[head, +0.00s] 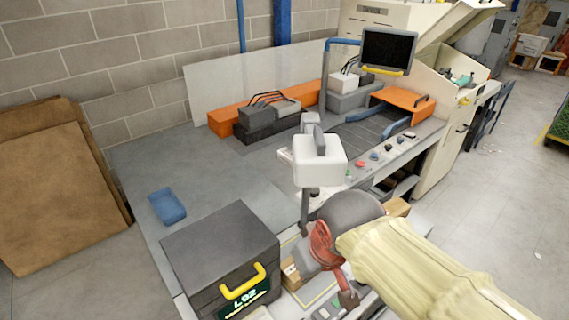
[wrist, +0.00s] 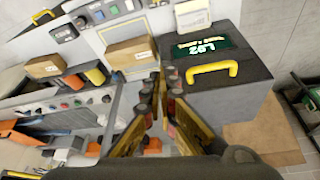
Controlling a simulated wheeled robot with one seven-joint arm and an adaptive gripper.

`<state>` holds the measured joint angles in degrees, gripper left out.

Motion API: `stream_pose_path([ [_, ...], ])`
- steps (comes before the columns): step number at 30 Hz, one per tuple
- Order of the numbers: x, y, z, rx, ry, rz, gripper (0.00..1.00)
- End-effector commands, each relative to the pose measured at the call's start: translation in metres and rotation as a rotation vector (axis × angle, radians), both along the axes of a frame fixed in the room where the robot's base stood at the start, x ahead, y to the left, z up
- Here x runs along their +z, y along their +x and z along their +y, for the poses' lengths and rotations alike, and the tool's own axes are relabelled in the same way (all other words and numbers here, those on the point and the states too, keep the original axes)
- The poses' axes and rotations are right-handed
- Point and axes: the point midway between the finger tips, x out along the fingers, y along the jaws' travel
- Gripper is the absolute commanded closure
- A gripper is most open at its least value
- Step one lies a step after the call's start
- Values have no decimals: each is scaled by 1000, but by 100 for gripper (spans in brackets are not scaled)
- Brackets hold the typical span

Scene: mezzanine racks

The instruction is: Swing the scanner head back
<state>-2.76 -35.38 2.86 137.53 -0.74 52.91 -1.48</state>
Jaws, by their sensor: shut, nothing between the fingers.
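What looks like the scanner head is a white box-shaped unit (head: 320,172) with a grey handle on top. It stands on a grey post near the middle of the bench in the head view. I cannot pick it out surely in the wrist view. My gripper (head: 347,297) is below and in front of it, low over the bench front, apart from it. The arm partly hides the gripper there. In the wrist view the gripper's fingers (wrist: 158,92) are shut with nothing between them.
A dark grey L02 box (head: 212,243) with a yellow handle stands left of my gripper. Small cardboard boxes (wrist: 130,53) lie near the fingers. A monitor (head: 389,50) and orange housing (head: 402,100) stand farther back. The bench around the blue cloth (head: 167,205) is mostly clear.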

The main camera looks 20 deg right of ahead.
Motion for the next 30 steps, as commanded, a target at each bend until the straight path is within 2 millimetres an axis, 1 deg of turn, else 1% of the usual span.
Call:
stream_pose_path([
  [1,9,4,1,10,-4,11,100],
  [8,37,29,8,78,-36,74,100],
  [11,57,47,13,131,-61,116,100],
  [15,87,82,22,242,-111,190,100],
  [17,99,98,27,300,-136,224,100],
  [20,119,127,34,412,-183,281,100],
  [24,143,169,44,610,-258,372,100],
  [27,157,194,49,768,-309,435,100],
  [30,169,210,50,920,-349,487,100],
])
